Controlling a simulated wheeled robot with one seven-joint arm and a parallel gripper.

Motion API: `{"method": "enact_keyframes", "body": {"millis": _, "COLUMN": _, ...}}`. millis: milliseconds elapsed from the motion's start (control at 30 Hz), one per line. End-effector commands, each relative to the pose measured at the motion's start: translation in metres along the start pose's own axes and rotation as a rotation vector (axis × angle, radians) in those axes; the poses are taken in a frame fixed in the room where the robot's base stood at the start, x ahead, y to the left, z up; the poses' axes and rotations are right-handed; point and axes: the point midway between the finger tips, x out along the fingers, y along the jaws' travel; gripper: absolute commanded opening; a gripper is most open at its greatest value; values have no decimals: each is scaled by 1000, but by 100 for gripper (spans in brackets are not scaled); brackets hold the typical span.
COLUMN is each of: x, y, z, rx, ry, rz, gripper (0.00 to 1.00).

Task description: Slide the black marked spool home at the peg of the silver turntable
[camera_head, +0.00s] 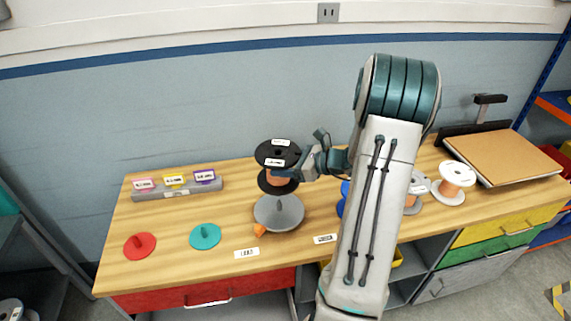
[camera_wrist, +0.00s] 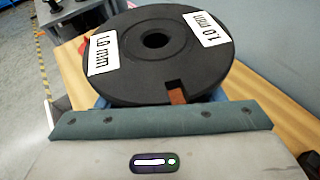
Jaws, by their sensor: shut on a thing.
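The black spool (camera_head: 277,153) with white labels is held in the air above the silver turntable (camera_head: 290,214). In the wrist view the spool (camera_wrist: 130,62) shows its top flange, a centre hole, a notch and labels reading "1.0 mm". My gripper (camera_head: 310,163) is shut on the spool from its right side. Copper-coloured winding shows between the two black flanges. The turntable is a grey disc on the bench, with an orange pointed part at its lower left edge. The spool looks roughly level and apart from the disc.
A red disc (camera_head: 140,246) and a teal disc (camera_head: 205,236), each with a peg, sit at the left. A grey holder (camera_head: 178,189) with coloured tags stands behind them. A white spool (camera_head: 457,178) and a brown board (camera_head: 502,157) are at the right. My arm hides part of the bench.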

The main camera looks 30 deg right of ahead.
Motion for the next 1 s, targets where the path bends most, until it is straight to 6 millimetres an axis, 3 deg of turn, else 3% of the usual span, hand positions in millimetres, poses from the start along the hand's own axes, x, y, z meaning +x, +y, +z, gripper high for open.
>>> {"method": "enact_keyframes", "body": {"millis": 1000, "x": 10, "y": 0, "z": -26, "rx": -1, "ry": -2, "rz": 0, "gripper": 18}}
